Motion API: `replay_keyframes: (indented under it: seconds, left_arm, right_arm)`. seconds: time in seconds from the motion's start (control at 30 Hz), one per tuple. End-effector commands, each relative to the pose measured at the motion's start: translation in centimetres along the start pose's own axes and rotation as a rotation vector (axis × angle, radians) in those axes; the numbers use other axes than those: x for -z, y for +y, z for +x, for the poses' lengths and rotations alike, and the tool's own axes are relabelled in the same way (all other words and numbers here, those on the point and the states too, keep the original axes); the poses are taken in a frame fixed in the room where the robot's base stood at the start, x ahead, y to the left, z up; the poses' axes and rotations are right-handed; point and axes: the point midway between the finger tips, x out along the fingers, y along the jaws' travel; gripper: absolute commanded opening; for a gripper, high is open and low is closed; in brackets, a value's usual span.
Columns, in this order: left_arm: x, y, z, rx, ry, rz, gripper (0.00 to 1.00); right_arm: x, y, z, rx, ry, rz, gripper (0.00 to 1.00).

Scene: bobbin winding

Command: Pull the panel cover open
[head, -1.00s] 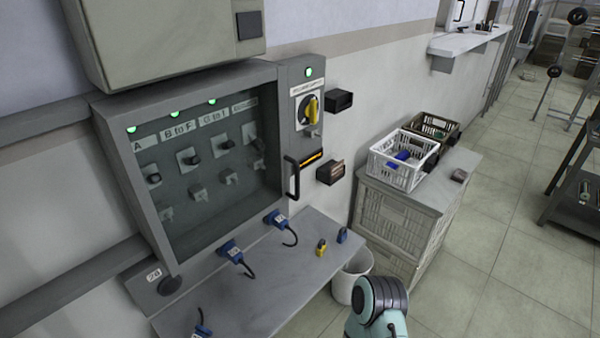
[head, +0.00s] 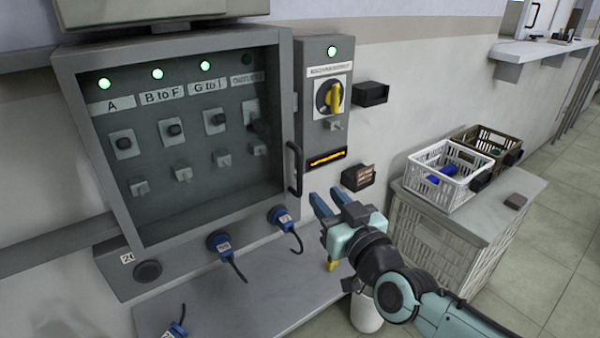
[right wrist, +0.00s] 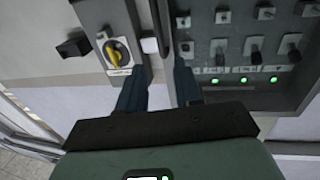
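The panel cover (head: 190,150) is a dark see-through pane in a grey frame on the wall box, and it looks closed. Its black upright handle (head: 294,168) is at the right edge of the frame. In the right wrist view, which is turned over, the handle (right wrist: 161,28) lies ahead of the fingers. My right gripper (head: 325,197) is open and empty, to the right of the handle and a little below it. The right wrist view shows its two blue fingers (right wrist: 162,78) apart with nothing between them. My left gripper is out of view.
A switch box with a yellow rotary knob (head: 335,97) is right of the cover. Black holders (head: 370,93) jut from the wall. Blue plugs (head: 221,243) stand along the grey shelf (head: 240,300) below. A white crate (head: 443,190) sits on a cabinet at right.

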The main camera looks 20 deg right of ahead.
Motion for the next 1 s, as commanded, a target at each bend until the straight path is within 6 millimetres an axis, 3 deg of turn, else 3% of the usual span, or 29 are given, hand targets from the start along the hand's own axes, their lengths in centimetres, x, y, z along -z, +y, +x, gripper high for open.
replay_keyframes:
  seconds: [0.17, 0.6, 0.8, 1.0]
  left_arm:
    - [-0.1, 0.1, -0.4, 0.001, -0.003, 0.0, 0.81]
    - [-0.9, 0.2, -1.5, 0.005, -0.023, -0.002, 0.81]
    - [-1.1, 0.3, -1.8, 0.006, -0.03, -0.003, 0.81]
    - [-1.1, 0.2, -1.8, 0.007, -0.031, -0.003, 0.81]
  right_arm:
    - [0.1, 0.0, 2.3, 0.001, 0.0, 0.001, 0.34]
    - [0.1, 0.0, 11.1, 0.0, 0.0, 0.003, 0.34]
    - [0.1, 0.0, 12.8, -0.001, 0.001, 0.002, 0.34]
    - [0.1, 0.1, 13.1, -0.001, 0.001, 0.001, 0.34]
